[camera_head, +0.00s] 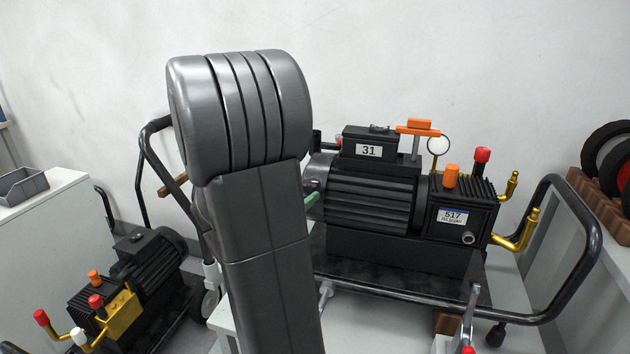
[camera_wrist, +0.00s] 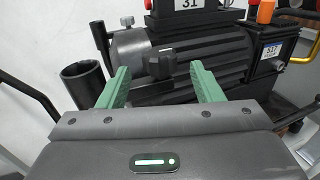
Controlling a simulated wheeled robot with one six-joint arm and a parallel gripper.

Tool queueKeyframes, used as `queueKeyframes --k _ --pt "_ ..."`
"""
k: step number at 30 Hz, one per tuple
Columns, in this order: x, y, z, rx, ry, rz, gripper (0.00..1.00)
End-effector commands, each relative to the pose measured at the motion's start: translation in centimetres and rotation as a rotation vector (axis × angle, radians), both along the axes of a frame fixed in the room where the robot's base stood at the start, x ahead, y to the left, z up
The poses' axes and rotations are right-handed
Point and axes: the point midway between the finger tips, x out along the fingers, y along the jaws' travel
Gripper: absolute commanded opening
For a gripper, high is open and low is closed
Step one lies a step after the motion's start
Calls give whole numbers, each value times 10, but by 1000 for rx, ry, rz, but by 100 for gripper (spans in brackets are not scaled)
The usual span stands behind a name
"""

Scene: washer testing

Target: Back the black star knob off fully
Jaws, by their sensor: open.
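My gripper (camera_wrist: 158,75) has two green fingers spread apart, one on each side of the knob in the picture, with nothing held. I cannot tell how far the fingertips are from the knob in depth. In the head view only a bit of green finger shows beside the motor's left end.
Black tube handles (camera_head: 585,225) frame the unit's cart. A dark cylindrical cup (camera_wrist: 83,85) stands left of my fingers. A second pump unit (camera_head: 130,280) is at lower left. A grey bin (camera_head: 22,187) sits on a white cabinet. A wooden rack with wheels is at right.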

Motion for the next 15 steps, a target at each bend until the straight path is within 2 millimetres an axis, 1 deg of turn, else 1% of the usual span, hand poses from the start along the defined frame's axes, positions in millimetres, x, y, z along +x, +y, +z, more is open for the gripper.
queueKeyframes --k 1,3,9,15 --pt "9 -8 1 -2 0 -5 60" --pt "20 -16 1 -1 1 -4 60" --pt "47 -35 0 -2 1 -2 60" --pt "61 -44 0 -1 1 1 60"
